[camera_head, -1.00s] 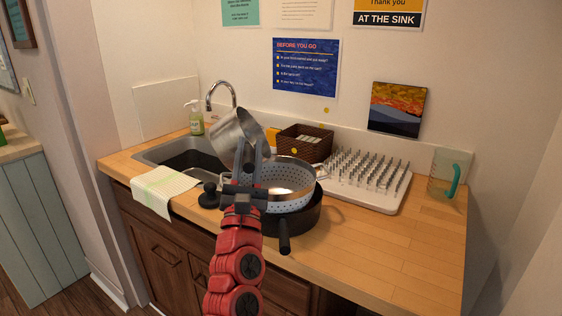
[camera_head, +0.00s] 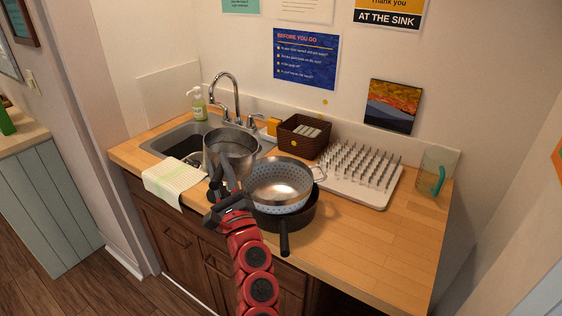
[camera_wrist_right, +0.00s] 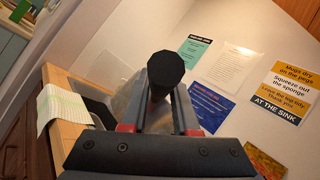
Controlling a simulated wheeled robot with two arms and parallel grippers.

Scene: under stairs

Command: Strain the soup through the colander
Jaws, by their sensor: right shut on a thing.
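A steel pot (camera_head: 231,148) is held nearly upright above the counter's front edge by the sink, left of the colander. My right gripper (camera_head: 222,181) is shut on its dark handle, whose round end (camera_wrist_right: 165,72) sits between the fingers in the wrist view. The perforated metal colander (camera_head: 279,188) rests in a black pan (camera_head: 292,221) on the counter, its loop handle to the right. I cannot make out any soup in the pot or colander; the pan's inside is hidden by the colander. My left gripper is not in view.
The sink (camera_head: 178,140) with its faucet (camera_head: 224,92) is at left; a towel (camera_head: 175,184) hangs over the front edge. A brown basket (camera_head: 303,138), a pegged drying rack (camera_head: 361,176) and a clear jug (camera_head: 432,172) stand behind and right. The front right counter is clear.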

